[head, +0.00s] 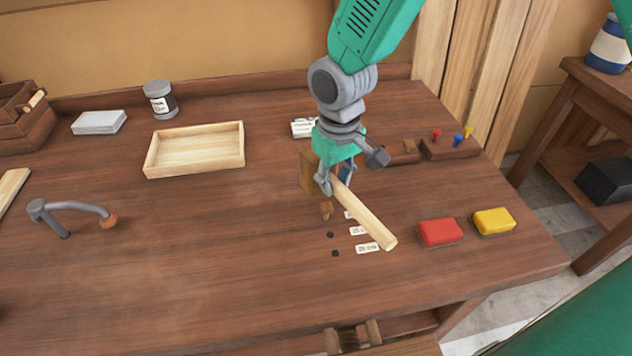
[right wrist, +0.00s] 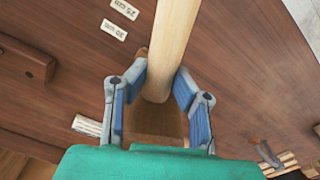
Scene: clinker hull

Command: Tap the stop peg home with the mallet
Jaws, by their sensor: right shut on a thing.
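My right gripper (head: 335,180) is shut on the mallet's pale handle (head: 365,217), close to its head. The handle slants down to the right towards the front. The mallet's brown wooden head (head: 309,172) is partly hidden behind the gripper. In the right wrist view the handle (right wrist: 170,45) runs up between the blue finger pads of the gripper (right wrist: 157,100), and the head (right wrist: 155,125) lies below. A small brown stop peg (head: 326,207) stands up from the bench, just in front of the mallet head. My left gripper is not in view.
Two dark holes (head: 332,244) and paper size labels (head: 367,248) lie in front of the peg. Red (head: 439,232) and yellow (head: 493,221) blocks sit right. A shallow tray (head: 194,165) and a grey bent holdfast (head: 75,208) are left. The front left bench is clear.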

